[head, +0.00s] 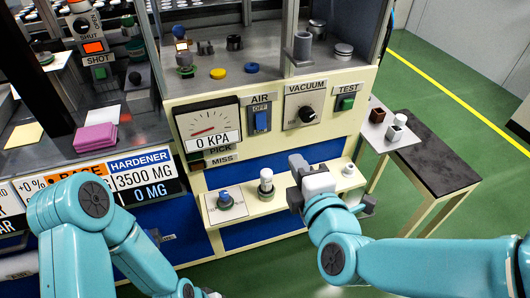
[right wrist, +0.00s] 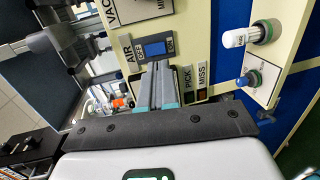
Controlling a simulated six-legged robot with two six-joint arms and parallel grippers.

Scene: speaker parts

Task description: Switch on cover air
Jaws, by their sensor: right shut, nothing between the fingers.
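The air switch (head: 261,120) is a blue rocker under an AIR label on the cream panel, between the pressure gauge and the vacuum dial. In the right wrist view the blue rocker (right wrist: 155,48) sits just beyond my fingertips; I cannot tell surely which way it is tipped. The gauge (head: 208,129) reads 0 KPA. My right gripper (head: 298,162) is in front of the panel, below and right of the switch. Its fingers (right wrist: 161,68) are shut and empty, pointing toward the switch, seemingly apart from it. My left gripper is out of view.
The vacuum dial (head: 307,114) and green TEST switch (head: 346,103) are right of the air switch. A ledge below holds a blue-topped knob (head: 225,199) and a white cylinder (head: 266,182). A side table (head: 437,160) stands at right.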

